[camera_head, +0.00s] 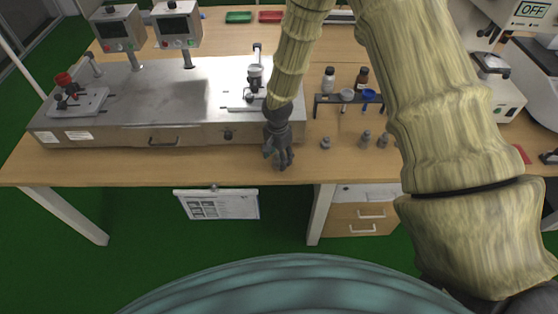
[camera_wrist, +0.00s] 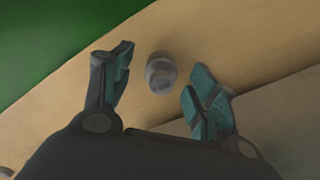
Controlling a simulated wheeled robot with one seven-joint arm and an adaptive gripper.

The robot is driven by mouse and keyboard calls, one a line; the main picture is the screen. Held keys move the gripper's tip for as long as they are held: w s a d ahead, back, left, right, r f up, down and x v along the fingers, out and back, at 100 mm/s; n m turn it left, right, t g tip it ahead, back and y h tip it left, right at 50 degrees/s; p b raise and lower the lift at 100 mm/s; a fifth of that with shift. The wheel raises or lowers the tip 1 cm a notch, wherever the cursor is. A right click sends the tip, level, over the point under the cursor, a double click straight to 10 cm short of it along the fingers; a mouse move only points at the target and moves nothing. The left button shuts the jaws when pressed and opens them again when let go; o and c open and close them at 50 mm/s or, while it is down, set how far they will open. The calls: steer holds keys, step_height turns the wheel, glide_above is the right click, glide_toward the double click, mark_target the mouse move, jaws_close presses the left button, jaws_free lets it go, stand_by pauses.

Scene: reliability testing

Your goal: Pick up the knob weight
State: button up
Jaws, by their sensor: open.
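In the wrist view a small grey knob-topped metal weight (camera_wrist: 161,74) stands on the wooden table between the spread fingertips of my gripper (camera_wrist: 158,80), apart from both. In the head view my gripper (camera_head: 279,158) is open and points down over the table's front part, before the metal test bench. The weight between its fingers is hidden or not distinct there. More small grey weights stand to its right: one alone (camera_head: 325,143), and a pair, the left one (camera_head: 366,138) and the right one (camera_head: 382,141). I cannot tell which weight the task names.
The metal test bench (camera_head: 205,75) stands close behind my gripper. A dark rack (camera_head: 330,98) with small cups and bottles stands behind the weights. The table's front edge (camera_head: 150,180) is near, with the green floor beyond. Bare wood lies between my gripper and the other weights.

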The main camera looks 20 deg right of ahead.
jaws_close()
steer(key=shift+r, duration=0.1)
steer(key=shift+w+r+b, duration=0.1)
steer(key=shift+r+b, duration=0.4)
steer(key=shift+r, duration=0.25)
steer(key=shift+r+b, duration=0.4)
steer(key=shift+r, duration=0.45)
steer(key=s+a+r+b, duration=0.1)
steer(key=s+a+b, duration=0.3)
steer(key=s+a, duration=0.5)
steer(key=a, duration=0.4)
steer(key=shift+s+r, duration=0.2)
steer(key=shift+r, duration=0.15)
steer(key=shift+f, duration=0.15)
steer(key=shift+f+b, duration=0.55)
steer(key=shift+f, duration=0.35)
